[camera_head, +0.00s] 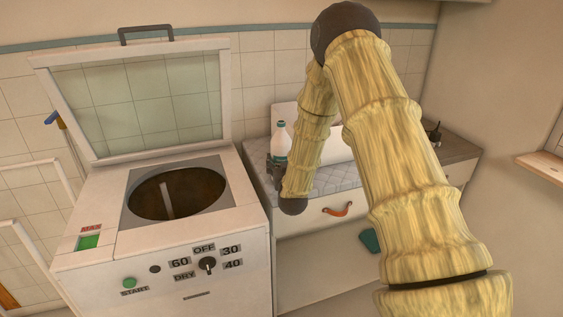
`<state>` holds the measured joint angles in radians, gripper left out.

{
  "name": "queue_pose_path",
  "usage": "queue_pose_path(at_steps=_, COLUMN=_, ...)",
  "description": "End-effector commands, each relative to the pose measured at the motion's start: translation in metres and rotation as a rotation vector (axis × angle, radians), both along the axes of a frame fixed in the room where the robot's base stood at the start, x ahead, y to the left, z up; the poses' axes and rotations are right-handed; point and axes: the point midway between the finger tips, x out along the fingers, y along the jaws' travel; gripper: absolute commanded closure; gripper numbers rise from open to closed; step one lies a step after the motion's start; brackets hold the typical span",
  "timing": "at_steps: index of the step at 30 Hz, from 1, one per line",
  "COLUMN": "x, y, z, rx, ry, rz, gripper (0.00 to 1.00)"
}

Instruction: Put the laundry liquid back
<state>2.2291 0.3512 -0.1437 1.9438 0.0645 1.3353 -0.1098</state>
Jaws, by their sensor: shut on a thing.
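The laundry liquid, seemingly the white bottle (277,144) with a blue-green cap, is upright over the left part of the drawer unit's top. My gripper (277,163) is dark and small in this view. It is shut on the lower part of the bottle. The fingers and my arm hide the bottle's base, so I cannot tell whether it touches the surface.
The washing machine (107,257) stands left with its glass lid raised and drum open. The drawer unit (313,222) has a grey patterned top (340,178) and a leather pull (338,210). A dark object (433,133) stands at its far right. My arm hides much of the unit.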

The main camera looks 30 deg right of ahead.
Motion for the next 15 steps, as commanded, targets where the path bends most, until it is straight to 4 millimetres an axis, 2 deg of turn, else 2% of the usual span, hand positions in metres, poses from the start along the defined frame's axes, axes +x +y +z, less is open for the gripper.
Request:
queue_pose_path(at_steps=6, x=0.0003, y=0.0002, z=-0.0028, rx=0.000, ry=-0.001, rz=0.000, gripper=0.82)
queue_pose_path(at_steps=7, x=-0.0001, y=0.0000, z=-0.0025, rx=0.000, ry=0.000, rz=0.000, gripper=0.31)
queue_pose_path(at_steps=9, x=-0.0001, y=0.0000, z=-0.0024, rx=0.000, ry=0.001, rz=0.000, gripper=0.18)
queue_pose_path(at_steps=10, x=-0.0001, y=0.0000, z=-0.0023, rx=0.000, ry=0.000, rz=0.000, gripper=0.15)
queue_pose_path(at_steps=15, x=-0.0001, y=0.0000, z=-0.0023, rx=0.000, ry=0.001, rz=0.000, gripper=0.15)
